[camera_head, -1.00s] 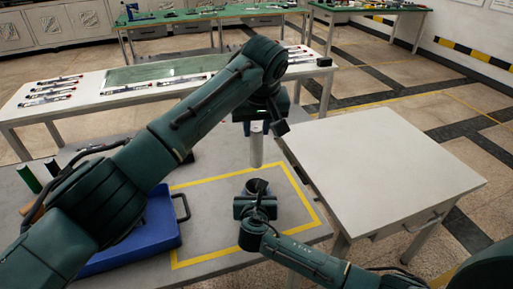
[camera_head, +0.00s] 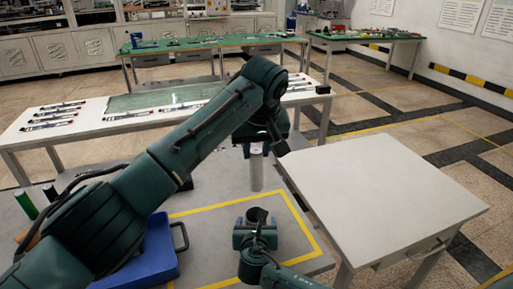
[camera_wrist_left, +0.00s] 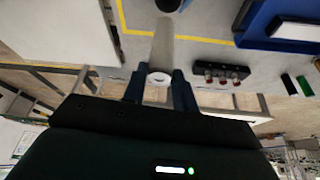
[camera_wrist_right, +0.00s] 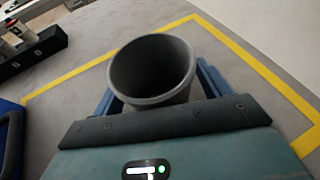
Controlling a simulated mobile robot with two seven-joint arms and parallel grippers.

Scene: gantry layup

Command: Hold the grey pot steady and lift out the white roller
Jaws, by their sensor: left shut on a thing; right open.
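The white roller (camera_head: 257,175) hangs upright from my left gripper (camera_head: 258,148), which is shut on its upper end. In the left wrist view the roller (camera_wrist_left: 162,48) runs away from between the fingers, its near end showing a pale ring. The grey pot (camera_head: 257,214) stands below the roller, with a visible gap between them. In the right wrist view the pot (camera_wrist_right: 150,72) has an open mouth and looks empty. My right gripper (camera_wrist_right: 155,100) is open, one finger on each side of the pot; the pot hides the fingertips and any contact.
A yellow line (camera_head: 311,232) frames the pot's area on the grey table. A blue bin (camera_head: 150,255) with a handle stands to the left. A dark rack (camera_wrist_left: 220,71) is near the roller. A white side table (camera_head: 380,195) is at the right, its top clear.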

